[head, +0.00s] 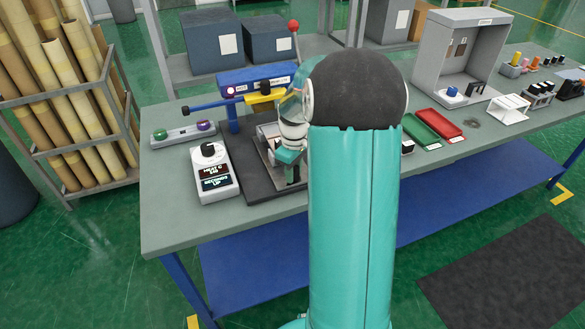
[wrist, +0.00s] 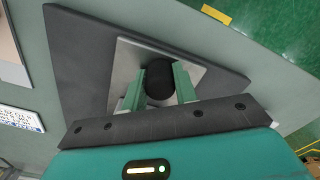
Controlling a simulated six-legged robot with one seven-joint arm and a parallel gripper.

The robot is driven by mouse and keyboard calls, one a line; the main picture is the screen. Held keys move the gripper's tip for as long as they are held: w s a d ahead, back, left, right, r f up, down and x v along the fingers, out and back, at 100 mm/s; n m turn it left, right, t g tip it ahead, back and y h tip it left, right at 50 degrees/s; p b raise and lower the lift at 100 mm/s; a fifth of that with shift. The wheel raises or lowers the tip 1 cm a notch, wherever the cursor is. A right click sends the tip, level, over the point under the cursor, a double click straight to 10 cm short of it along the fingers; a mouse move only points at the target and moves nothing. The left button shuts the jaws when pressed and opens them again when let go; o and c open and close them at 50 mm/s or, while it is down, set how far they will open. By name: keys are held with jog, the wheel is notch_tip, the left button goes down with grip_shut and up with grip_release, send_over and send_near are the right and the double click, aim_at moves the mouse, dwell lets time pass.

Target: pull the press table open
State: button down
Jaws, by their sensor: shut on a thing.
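The press has a blue arm (head: 258,78) with a yellow part and a red-ball lever, and stands on a dark base plate (head: 247,178) on the bench. The press table is partly hidden by my arm in the head view; in the wrist view its pale metal plate (wrist: 127,72) shows over the dark base. A black round knob (wrist: 160,84) stands at the plate. My gripper (wrist: 159,93) is shut on this knob, one green finger on each side. In the head view my gripper (head: 290,174) points down at the front of the press, partly covered by my arm.
A control box (head: 214,172) with a black dial stands left of the base, and a button strip (head: 183,135) lies behind it. Green (head: 428,129) and red (head: 438,124) trays lie to the right. The bench's front edge (head: 240,228) is close, with bare bench before the base.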

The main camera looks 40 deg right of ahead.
jog(key=shift+w, duration=0.15)
jog(key=c, duration=1.1)
grip_release()
jog(key=shift+d+r, duration=0.1)
jog(key=shift+r, duration=0.05)
notch_tip(320, 180, up, 14)
jog(key=shift+f, duration=0.2)
